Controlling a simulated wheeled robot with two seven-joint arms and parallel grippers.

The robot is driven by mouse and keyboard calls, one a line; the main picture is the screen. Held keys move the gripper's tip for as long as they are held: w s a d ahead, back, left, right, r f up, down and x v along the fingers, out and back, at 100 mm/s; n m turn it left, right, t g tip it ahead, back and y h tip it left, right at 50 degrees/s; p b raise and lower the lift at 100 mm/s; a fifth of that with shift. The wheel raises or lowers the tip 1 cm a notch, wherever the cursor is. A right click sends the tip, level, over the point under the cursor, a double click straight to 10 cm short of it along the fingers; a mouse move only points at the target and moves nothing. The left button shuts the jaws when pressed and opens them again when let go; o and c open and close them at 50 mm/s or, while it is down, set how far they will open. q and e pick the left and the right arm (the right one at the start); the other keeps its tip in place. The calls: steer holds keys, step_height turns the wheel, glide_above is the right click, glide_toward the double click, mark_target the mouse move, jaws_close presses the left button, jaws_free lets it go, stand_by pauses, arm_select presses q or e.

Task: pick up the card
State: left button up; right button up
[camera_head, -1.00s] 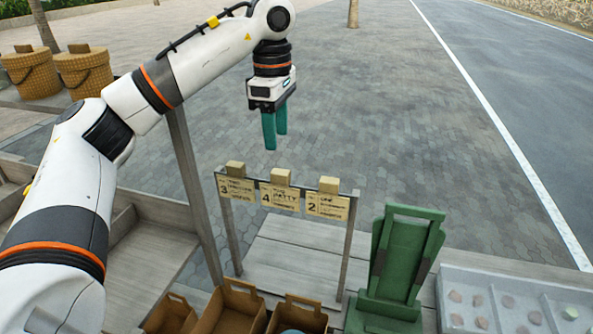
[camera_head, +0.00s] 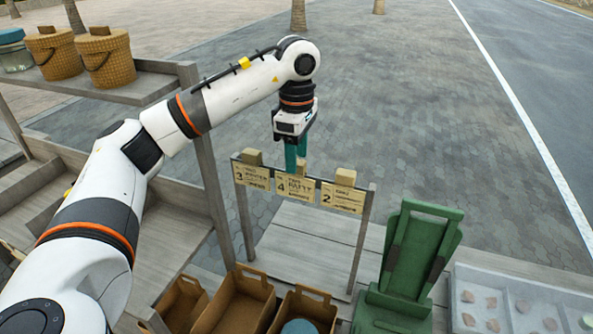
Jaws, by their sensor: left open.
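Three cream cards hang in a row on a wooden rack. The left card (camera_head: 254,175) reads 3, the middle card (camera_head: 293,187) reads 4 and the right card (camera_head: 341,198) reads 2. Each has a wooden block at its top edge. My left gripper (camera_head: 295,158) has teal fingers and is open, pointing down at the middle card's top. Its fingers overlap the middle card's block in the picture; I cannot tell whether they touch it. My right gripper is not in view.
A green stand (camera_head: 414,262) is right of the rack, beside a grey tray (camera_head: 470,277) with several small pieces. Wooden bins (camera_head: 240,300) sit in front of the rack. Wicker baskets (camera_head: 107,60) stand on a shelf at the upper left. A wooden post (camera_head: 207,165) rises left of the rack.

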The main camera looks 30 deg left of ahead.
mark_target(296, 179)
arm_select(q)
step_height(296, 179, down, 2)
steer(key=shift+s, duration=0.1)
steer(key=shift+f, duration=0.25)
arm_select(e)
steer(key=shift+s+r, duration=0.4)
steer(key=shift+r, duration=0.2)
arm_select(q)
steer(key=c, duration=1)
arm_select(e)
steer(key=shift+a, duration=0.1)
arm_select(q)
steer(key=shift+o, duration=0.2)
steer(key=shift+r, duration=0.1)
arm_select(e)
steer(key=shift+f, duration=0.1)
